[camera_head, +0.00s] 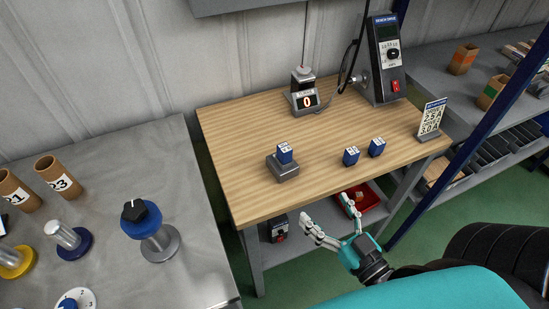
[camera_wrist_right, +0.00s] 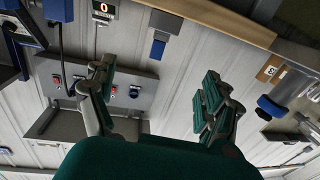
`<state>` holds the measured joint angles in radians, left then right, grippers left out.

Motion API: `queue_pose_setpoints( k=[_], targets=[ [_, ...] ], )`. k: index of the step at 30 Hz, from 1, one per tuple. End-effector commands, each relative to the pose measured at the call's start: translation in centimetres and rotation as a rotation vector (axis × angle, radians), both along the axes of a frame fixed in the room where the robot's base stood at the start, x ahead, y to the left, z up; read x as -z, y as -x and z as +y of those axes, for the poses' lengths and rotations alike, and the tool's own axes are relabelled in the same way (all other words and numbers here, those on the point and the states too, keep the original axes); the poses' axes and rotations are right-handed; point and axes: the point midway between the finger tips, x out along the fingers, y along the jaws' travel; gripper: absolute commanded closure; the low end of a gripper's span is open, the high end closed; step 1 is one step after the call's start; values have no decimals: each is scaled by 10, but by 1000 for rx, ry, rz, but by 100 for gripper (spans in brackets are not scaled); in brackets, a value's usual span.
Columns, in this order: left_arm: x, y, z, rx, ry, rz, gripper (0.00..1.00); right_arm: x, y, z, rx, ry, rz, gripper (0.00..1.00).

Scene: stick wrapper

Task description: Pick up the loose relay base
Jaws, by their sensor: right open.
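In the head view, two small blue blocks with white tops, a left one (camera_head: 351,157) and a right one (camera_head: 377,148), stand apart on the wooden bench (camera_head: 240,165). A similar blue block (camera_head: 285,153) sits on a grey metal block (camera_head: 283,172) to their left. Which is the relay base named is not marked. My right gripper (camera_head: 323,210) is open and empty off the bench's front edge, nearer me than the blocks. The right wrist view shows its spread fingers (camera_wrist_right: 156,82) with nothing between them. My left gripper is not in view.
A counter reading 0 (camera_head: 306,101), a bench driver unit (camera_head: 386,60) and a code card (camera_head: 431,118) stand on the bench. A red bin (camera_head: 372,201) is on the shelf below. A steel table (camera_head: 110,180) with several parts is at left. The bench's front middle is clear.

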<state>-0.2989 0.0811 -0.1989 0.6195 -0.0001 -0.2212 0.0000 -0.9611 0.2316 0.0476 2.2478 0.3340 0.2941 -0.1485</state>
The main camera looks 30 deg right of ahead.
Motion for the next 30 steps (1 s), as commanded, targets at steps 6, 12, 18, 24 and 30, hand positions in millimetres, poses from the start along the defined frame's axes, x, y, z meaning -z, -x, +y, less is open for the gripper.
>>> queue_pose_setpoints(
  k=[6, 12, 18, 24, 30],
  targets=[
    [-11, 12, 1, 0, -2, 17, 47, -3, -49, 3, 1, 1, -6, 15],
    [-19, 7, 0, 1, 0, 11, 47, -2, -90, 6, 0, 0, -2, 15],
    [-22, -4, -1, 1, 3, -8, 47, 1, -109, 8, -1, 0, 2, 15],
    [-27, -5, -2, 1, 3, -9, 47, 5, -127, 8, 0, 0, 1, 15],
    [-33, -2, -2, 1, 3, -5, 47, 10, -156, 10, -1, 0, 1, 15]
  ],
)
